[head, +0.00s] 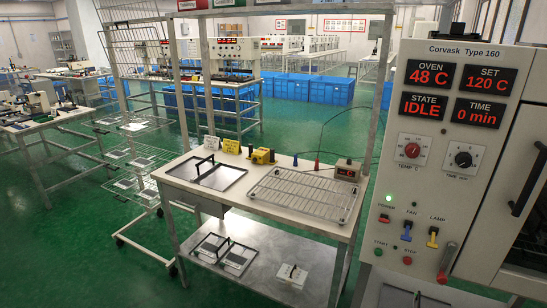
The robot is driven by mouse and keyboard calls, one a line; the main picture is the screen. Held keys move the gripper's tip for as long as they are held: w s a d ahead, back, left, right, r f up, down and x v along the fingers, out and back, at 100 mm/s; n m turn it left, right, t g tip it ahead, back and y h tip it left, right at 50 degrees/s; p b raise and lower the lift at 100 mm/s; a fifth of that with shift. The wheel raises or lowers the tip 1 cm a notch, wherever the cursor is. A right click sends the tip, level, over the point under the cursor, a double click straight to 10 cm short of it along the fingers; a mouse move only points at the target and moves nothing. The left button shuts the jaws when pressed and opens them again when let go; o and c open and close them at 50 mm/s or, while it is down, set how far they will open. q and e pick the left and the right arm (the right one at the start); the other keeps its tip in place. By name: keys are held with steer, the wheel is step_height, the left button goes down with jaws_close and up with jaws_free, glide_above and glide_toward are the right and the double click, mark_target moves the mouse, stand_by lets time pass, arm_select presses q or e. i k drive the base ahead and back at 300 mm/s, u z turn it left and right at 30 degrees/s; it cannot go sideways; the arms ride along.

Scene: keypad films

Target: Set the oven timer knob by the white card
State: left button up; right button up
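The oven, labelled Corvask Type 160 (450,95), stands at the right. Its displays read OVEN 48 C, SET 120 C, STATE IDLE and TIME 0 min. The black timer knob (463,159), marked TIME, sits on a white dial right of the red TEMP knob (412,150). A small white card (211,142) stands at the back of the bench beside a yellow card (231,146). The writing on both is too small to read. Neither of my grippers can be made out in the head view.
The bench (250,207) left of the oven holds a black-rimmed tray (207,172), a wire rack (305,194), a yellow device (261,156) and a small meter (347,170). Coloured switches, buttons and a red-handled lever (447,262) sit below the knobs. The oven door handle (528,180) juts out at right.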

mark_target(464, 160)
steer(key=z, duration=1.35)
steer(key=k, duration=0.3)
steer(key=u, duration=0.35)
steer(key=i, duration=0.45)
steer(key=u, duration=0.15)
